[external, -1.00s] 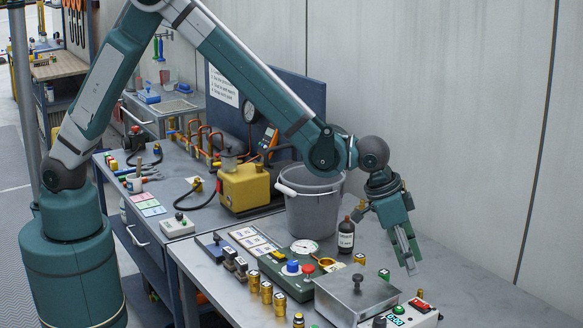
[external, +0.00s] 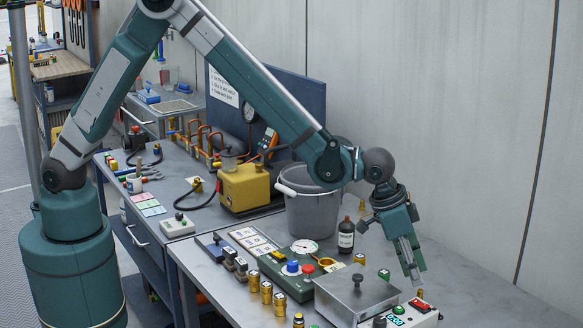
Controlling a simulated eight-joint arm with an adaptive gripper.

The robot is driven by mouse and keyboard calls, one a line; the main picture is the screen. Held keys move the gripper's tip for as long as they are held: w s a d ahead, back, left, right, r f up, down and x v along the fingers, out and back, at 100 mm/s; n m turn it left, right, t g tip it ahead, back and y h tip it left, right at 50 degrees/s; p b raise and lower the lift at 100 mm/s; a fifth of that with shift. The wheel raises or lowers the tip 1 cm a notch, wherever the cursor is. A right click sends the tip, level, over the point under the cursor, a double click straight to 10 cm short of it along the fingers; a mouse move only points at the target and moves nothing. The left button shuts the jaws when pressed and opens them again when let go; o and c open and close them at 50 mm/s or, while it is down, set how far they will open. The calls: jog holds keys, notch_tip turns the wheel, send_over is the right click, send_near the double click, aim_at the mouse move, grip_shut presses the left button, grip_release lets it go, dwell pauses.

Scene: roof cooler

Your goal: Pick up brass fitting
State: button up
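Several small brass fittings stand on the grey bench. More stand at the green panel's far side (external: 360,259) and behind the brown bottle (external: 362,208). Which one the task means, I cannot tell.
A metal box with a knob (external: 356,300), a green panel (external: 285,271), a dark bottle (external: 346,236) and a grey bucket (external: 313,212) crowd the bench. A small device with a display (external: 411,313) is at the right. Bench to the right of my gripper is clear.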

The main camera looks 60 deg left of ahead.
aim_at(420, 290)
dwell(0.3)
jog(key=shift+x, duration=2.6)
jog(key=shift+c, duration=0.6)
grip_shut()
